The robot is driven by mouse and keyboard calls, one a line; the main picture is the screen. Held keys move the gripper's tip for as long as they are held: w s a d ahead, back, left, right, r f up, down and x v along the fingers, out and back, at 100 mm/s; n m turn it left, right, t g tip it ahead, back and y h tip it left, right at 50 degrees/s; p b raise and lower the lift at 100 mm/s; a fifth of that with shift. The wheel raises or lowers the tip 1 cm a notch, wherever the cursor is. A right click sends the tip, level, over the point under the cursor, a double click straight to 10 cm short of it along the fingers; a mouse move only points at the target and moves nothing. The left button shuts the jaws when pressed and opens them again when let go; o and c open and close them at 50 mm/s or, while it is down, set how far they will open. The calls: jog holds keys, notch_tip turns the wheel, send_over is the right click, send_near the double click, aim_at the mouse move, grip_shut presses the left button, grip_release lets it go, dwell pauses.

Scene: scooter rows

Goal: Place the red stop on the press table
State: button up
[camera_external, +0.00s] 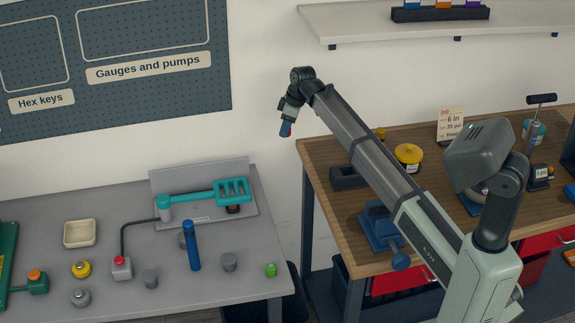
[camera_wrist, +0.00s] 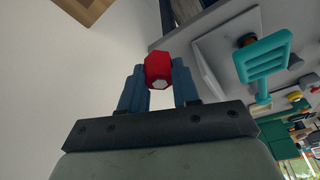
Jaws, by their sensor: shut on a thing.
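The red stop (camera_wrist: 157,66) is a small red faceted piece with a pale end, held between the two blue fingers of my gripper (camera_wrist: 160,84) in the wrist view. In the external view my gripper (camera_external: 286,129) is raised in front of the wall, above the gap between the grey table and the wooden bench, and only a speck of red shows at its tip. The press table (camera_external: 65,207) appears to be the grey table at left. It bears a teal lever-like tool (camera_external: 205,196) on a grey plate and a blue upright cylinder (camera_external: 192,246).
On the grey table stand a cream tray (camera_external: 80,234), a red-topped button box (camera_external: 122,267), a yellow knob (camera_external: 81,268), a green piece (camera_external: 270,270) and grey cylinders. A blue vise (camera_external: 379,228) and a yellow tin (camera_external: 408,155) stand on the wooden bench (camera_external: 330,205). A shelf (camera_external: 370,22) hangs above.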

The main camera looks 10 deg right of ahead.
jog(key=s+a+f+n, duration=0.1)
jog(key=s+a, duration=0.4)
jog(key=s, duration=0.1)
jog(key=s+a+f+n, duration=0.1)
jog(key=s+a, duration=0.5)
jog(key=s+a+f+n, duration=0.1)
jog(key=s+a, duration=0.5)
jog(key=s, duration=0.1)
jog(key=shift+a+f+g, duration=0.25)
jog(key=shift+g, duration=0.15)
jog(key=s+a+f, duration=0.2)
jog(key=s, duration=0.7)
jog(key=m+t, duration=0.1)
jog(key=m, duration=0.4)
send_over(261, 249)
jog(key=shift+s+d+f, duration=0.15)
jog(key=shift+d+f, duration=0.05)
jog(key=shift+f, duration=0.25)
jog(key=shift+s+d+f, duration=0.15)
jog(key=shift+d+f, duration=0.05)
jog(key=shift+f, duration=0.25)
jog(key=shift+f, duration=5.05)
jog(key=shift+f, duration=0.1)
